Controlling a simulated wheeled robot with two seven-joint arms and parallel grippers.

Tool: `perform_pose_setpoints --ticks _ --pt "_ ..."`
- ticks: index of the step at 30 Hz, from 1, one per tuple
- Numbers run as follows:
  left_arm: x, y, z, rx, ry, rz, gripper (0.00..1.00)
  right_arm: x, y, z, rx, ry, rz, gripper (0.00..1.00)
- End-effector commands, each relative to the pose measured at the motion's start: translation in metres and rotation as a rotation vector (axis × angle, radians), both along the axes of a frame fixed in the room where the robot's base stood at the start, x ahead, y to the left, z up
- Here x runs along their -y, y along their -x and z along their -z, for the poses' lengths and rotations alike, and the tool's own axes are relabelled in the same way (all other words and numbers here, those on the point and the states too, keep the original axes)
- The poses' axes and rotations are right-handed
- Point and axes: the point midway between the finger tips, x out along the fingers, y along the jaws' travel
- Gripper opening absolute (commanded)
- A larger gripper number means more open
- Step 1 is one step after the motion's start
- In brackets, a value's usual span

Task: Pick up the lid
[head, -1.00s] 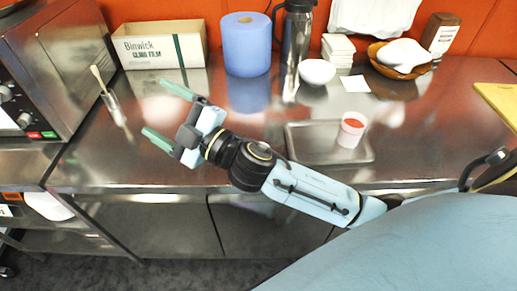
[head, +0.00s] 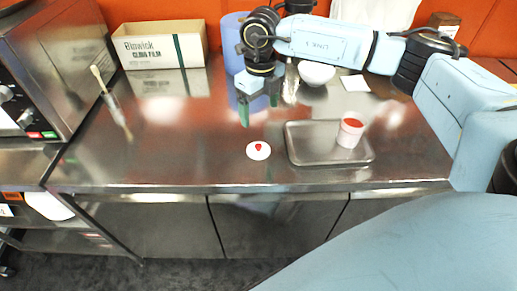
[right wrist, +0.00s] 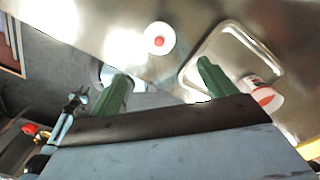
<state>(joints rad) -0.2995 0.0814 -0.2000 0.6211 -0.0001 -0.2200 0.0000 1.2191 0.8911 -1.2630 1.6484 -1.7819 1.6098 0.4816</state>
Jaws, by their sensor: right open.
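The lid (head: 258,151) is a small white disc with a red knob, lying flat on the steel counter left of a metal tray. The lid also shows in the right wrist view (right wrist: 159,39), beyond my fingertips. My right gripper (head: 259,111) is open and empty, its green fingers pointing down on the far side of the lid, apart from it. These fingers show in the right wrist view (right wrist: 163,70) with nothing between them. A small blue and dark shape at the lower left of the right wrist view may be my left arm; its jaws are too small to read.
The metal tray (head: 300,156) holds a white cup with red on top (head: 351,131). A cling film box (head: 150,50), a blue roll (head: 232,35) and a white bowl (head: 317,73) stand at the back. The front-left counter is clear.

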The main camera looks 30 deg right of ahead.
Motion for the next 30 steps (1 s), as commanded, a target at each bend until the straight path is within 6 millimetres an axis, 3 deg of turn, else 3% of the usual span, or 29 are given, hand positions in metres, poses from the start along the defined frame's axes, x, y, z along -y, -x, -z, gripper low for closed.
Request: perform_pose_setpoints --ticks 5,17,24,30 --pt "0.0 0.0 0.013 0.0 0.0 0.0 0.36 0.003 0.0 0.017 -0.004 0.014 0.004 0.83" --pt "0.0 0.0 0.056 -0.001 0.0 0.002 0.36 0.002 0.0 0.078 -0.003 0.009 0.002 0.83" --pt "-0.022 0.003 0.063 -0.007 -0.03 0.013 0.36 0.001 0.0 0.088 -0.002 0.009 0.001 0.83" --pt "-0.033 0.005 0.083 -0.012 -0.045 0.019 0.36 -0.003 -0.002 0.114 -0.003 0.008 0.001 0.83"
